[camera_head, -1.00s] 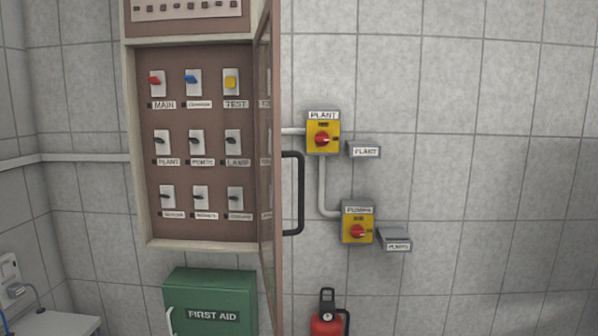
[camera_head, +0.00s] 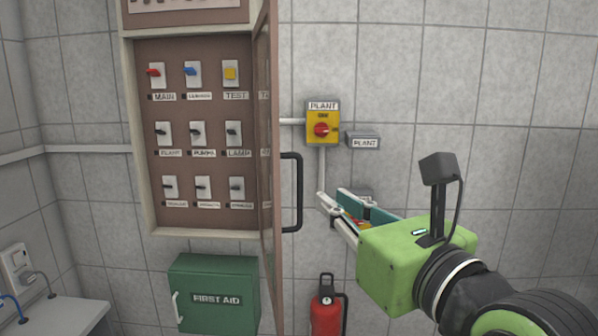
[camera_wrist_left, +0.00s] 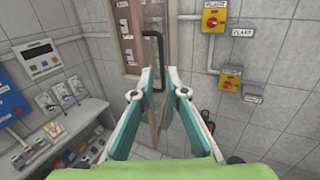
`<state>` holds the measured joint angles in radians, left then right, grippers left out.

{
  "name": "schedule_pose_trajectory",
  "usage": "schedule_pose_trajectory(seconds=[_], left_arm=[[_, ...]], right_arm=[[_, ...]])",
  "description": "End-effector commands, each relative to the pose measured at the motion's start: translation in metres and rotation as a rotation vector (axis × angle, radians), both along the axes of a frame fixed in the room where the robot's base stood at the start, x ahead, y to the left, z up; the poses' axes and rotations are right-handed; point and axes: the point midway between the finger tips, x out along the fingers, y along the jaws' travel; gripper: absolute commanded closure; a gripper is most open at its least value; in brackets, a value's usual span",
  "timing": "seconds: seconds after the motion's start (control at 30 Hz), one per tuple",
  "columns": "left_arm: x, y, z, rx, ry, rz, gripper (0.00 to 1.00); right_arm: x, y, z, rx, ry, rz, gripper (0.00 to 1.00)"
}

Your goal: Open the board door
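The board door (camera_head: 266,150) is swung open and seen nearly edge-on at the right side of the wall board (camera_head: 141,140). Its black bar handle (camera_head: 298,195) is on the door's right face. My left gripper (camera_head: 332,199) is to the right of the handle and apart from it in the head view. In the left wrist view its fingers (camera_wrist_left: 160,80) are spread open and empty, with the handle (camera_wrist_left: 161,55) beyond and between the tips. The door (camera_wrist_left: 157,110) shows in the gap between the fingers. My right gripper is not in view.
A yellow PLANT switch (camera_head: 322,125) is on the wall to the right. My gripper hides most of the PUMPS switch, which shows in the wrist view (camera_wrist_left: 228,79). A green first aid box (camera_head: 215,290) and a red extinguisher (camera_head: 326,310) are below.

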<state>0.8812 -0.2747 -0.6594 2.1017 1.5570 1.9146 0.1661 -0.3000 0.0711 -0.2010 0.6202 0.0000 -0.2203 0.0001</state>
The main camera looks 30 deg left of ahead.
Motion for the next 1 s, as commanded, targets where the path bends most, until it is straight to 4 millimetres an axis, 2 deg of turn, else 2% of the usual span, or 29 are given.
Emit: schedule_pose_trajectory(seconds=[0.17,0.5,0.7,1.0], left_arm=[[0.008,0.015,0.003,-0.009,-0.001,-0.005,0.86],[0.043,0.072,0.005,-0.005,0.001,0.0,0.86],[0.061,0.099,0.003,-0.005,0.002,-0.001,0.86],[0.072,0.115,0.0,-0.009,-0.001,-0.005,0.86]], right_arm=[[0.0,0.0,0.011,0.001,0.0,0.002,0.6],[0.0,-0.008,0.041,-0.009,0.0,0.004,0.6],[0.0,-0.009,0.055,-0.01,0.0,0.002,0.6],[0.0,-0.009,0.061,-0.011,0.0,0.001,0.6]])
